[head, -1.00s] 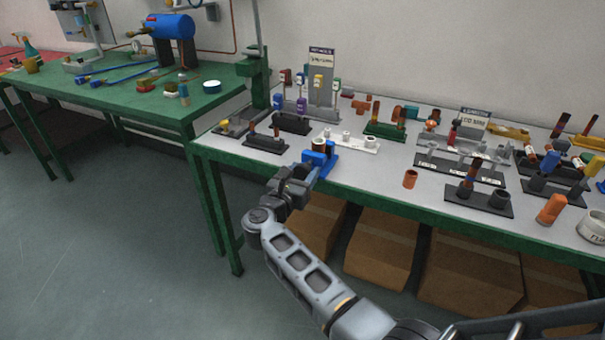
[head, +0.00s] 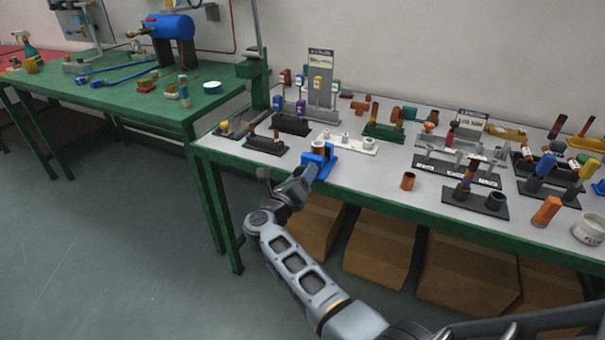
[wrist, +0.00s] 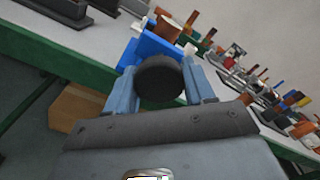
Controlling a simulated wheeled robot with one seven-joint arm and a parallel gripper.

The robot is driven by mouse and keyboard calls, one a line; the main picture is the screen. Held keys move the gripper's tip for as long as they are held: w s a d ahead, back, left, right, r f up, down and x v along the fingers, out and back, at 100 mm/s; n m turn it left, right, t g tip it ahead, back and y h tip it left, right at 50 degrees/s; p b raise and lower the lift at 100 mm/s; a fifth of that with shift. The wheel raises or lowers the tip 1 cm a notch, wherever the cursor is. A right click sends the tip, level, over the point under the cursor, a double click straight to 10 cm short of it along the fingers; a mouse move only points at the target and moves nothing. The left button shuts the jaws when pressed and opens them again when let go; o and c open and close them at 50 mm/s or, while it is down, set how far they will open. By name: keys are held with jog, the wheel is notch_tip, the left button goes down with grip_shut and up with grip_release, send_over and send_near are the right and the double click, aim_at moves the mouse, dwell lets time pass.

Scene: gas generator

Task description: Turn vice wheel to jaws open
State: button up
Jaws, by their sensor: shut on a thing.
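The blue vice (head: 322,162) stands at the front edge of the light-topped bench, with a brown cylindrical piece (head: 318,147) at its jaws. In the wrist view the vice (wrist: 150,49) is just beyond the black round vice wheel (wrist: 159,82). My gripper (head: 308,172) reaches the vice from the front. In the wrist view my gripper (wrist: 160,84) has one finger on each side of the wheel and is shut on it. The gap between the vice jaws is too small to make out.
A white fixture (head: 350,143) and a dark fixture (head: 265,144) stand near the vice. A copper cup (head: 408,181) sits near the front edge. The bench's green front rail (head: 400,205) runs below the vice, with cardboard boxes (head: 380,250) underneath. The floor at left is clear.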

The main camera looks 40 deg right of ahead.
jog(key=shift+n, duration=0.5)
jog(key=o, duration=1)
jog(key=v, duration=0.8)
